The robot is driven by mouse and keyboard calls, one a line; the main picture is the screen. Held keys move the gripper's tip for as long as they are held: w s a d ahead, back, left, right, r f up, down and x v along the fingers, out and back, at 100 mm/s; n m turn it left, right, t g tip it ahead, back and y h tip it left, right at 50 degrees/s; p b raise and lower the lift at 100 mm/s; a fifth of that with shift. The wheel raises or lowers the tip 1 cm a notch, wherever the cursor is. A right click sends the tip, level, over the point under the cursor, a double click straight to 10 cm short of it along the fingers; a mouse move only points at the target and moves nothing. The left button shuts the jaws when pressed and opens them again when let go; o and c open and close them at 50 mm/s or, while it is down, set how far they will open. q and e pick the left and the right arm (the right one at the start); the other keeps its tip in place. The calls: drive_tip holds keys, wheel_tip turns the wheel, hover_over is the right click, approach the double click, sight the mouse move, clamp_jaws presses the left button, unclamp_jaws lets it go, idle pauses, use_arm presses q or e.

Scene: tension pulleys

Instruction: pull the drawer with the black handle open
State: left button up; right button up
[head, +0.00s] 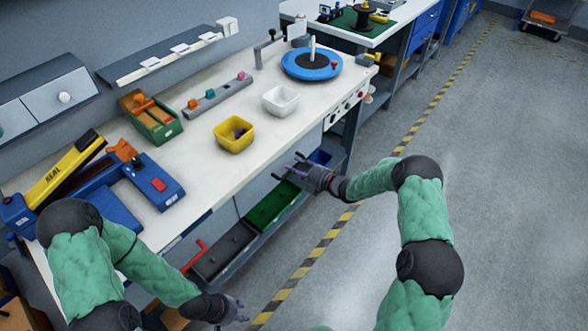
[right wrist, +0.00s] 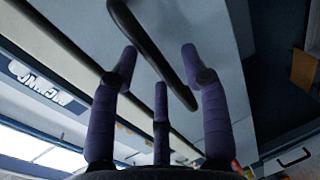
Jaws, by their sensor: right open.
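In the right wrist view a long black handle (right wrist: 150,48) stands on a grey-blue drawer front (right wrist: 213,45). My right gripper (right wrist: 158,68) is open, with its purple fingers pointing at the front. The handle crosses between the fingertips at a slant; I cannot tell whether any finger touches it. In the head view my right gripper (head: 300,170) is at the grey front below the workbench edge, and it partly hides the handle area. My left gripper (head: 234,310) hangs low over the floor, away from the drawers; its fingers are too small to read.
A red handle (head: 194,256) sits on the lower left of the bench. Green (head: 272,206) and dark bins stand on a low shelf. The white worktop (head: 210,165) holds a yellow bin (head: 233,135) and a white bin (head: 280,101).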

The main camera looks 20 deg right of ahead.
drive_tip(key=shift+w+a+f, duration=0.15)
drive_tip(key=shift+w+a, duration=0.25)
drive_tip(key=shift+w, duration=0.15)
clamp_jaws()
drive_tip(key=shift+s, duration=0.1)
drive_tip(key=f+v, duration=0.2)
drive_tip(key=v, duration=0.9)
drive_tip(key=s+f+v, duration=0.1)
drive_tip(key=f+v, duration=0.2)
drive_tip(key=v, duration=0.9)
drive_tip(key=shift+s+d, duration=0.15)
drive_tip(key=shift+d, duration=0.3)
drive_tip(key=shift+r, duration=0.1)
